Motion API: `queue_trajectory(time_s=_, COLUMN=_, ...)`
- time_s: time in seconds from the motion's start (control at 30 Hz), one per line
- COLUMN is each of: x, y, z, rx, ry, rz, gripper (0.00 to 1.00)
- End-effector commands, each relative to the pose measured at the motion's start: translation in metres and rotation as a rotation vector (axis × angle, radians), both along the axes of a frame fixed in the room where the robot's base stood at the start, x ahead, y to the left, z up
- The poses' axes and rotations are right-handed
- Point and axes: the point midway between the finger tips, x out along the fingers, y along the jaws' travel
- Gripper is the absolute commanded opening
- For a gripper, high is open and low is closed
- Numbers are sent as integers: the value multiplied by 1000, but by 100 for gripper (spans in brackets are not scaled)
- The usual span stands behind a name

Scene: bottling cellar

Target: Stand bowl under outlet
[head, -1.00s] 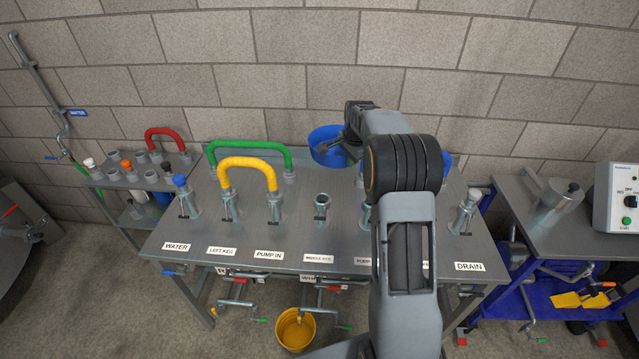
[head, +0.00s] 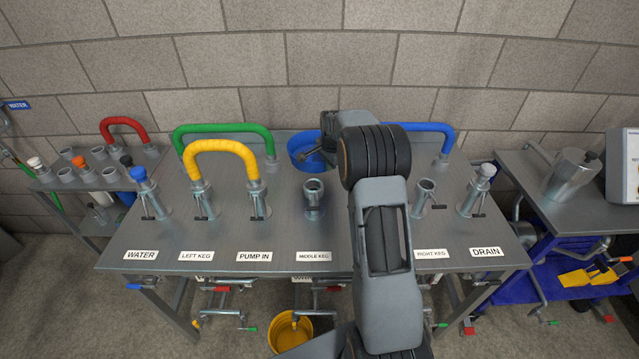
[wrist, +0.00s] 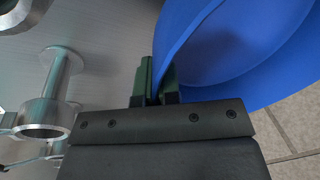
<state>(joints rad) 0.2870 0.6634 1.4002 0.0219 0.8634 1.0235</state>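The blue bowl (head: 303,153) is at the back of the steel table's panel in the head view, left of my arm. It also fills the upper right of the wrist view (wrist: 245,45). My gripper (wrist: 159,82) is shut on the bowl's rim, with the rim between its two green-tipped fingers. In the head view the fingers are mostly hidden behind my arm. Small outlets with valves hang under the table's front edge, such as the one on the left (head: 222,312). I cannot tell which outlet is meant.
The labelled steel table (head: 215,234) carries upright pipe stubs and green (head: 222,128), yellow (head: 220,146) and blue (head: 425,127) hose bends. A yellow bucket (head: 291,333) stands on the floor beneath it. A side table with a steel jug (head: 572,172) is at right.

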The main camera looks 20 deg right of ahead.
Motion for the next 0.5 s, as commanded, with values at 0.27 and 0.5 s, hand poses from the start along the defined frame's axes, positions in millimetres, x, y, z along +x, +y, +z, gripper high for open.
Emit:
queue_trajectory(time_s=0.27, x=0, y=1, z=-41, rx=0, ry=2, rz=1, gripper=0)
queue_trajectory(time_s=0.5, x=0, y=1, z=-54, rx=1, ry=1, rz=1, gripper=0)
